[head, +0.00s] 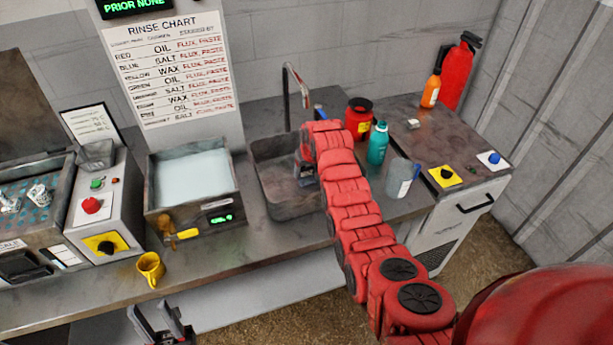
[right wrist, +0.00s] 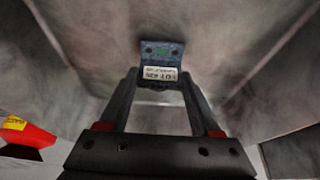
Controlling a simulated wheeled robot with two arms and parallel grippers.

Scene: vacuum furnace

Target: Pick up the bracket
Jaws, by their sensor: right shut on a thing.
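The bracket (right wrist: 161,52) is a small dark blue-grey piece with a white lot label, seen in the right wrist view. My right gripper (right wrist: 160,78) is shut on it, with a finger at each side of the labelled part. In the head view my right gripper (head: 305,174) is inside the grey sink basin (head: 270,152), and I cannot make out the bracket there. My left gripper (head: 151,309) is open and empty at the bottom edge, in front of the bench.
A faucet (head: 288,90) rises behind the basin. A teal bottle (head: 377,145), a grey jug (head: 400,178) and a red container (head: 358,118) stand right of my arm.

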